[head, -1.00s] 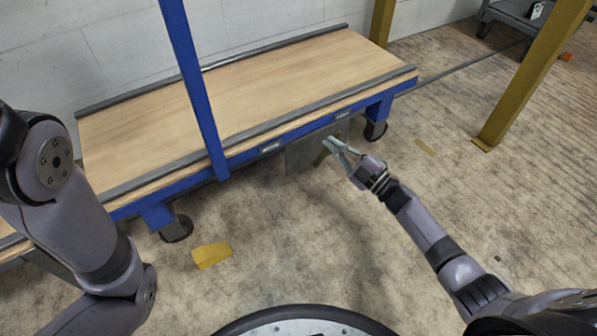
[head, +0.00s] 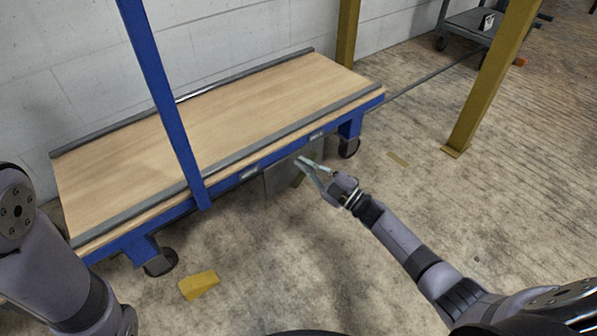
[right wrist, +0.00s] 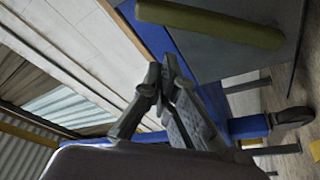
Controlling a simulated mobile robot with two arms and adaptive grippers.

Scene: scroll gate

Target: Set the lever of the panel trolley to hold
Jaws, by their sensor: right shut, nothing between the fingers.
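The panel trolley has a wooden deck (head: 270,110) on a blue frame. A grey plate (head: 279,182) hangs below its near edge, and it also shows in the right wrist view (right wrist: 235,58). An olive-yellow lever (head: 299,180) sits on the plate, partly behind my gripper. In the right wrist view the lever (right wrist: 215,24) is a thick rounded bar, and its left end lies above my fingertips in the picture. My right gripper (head: 305,164) is shut and empty in front of the plate, apart from the lever in the right wrist view (right wrist: 158,82). My left gripper is out of view.
A blue upright (head: 165,100) rises at the trolley's near side. A yellow post (head: 492,80) stands at the right, with a grey cart (head: 478,25) behind it. A yellow wedge (head: 199,285) lies on the floor. Floor to the right of the trolley is mostly clear.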

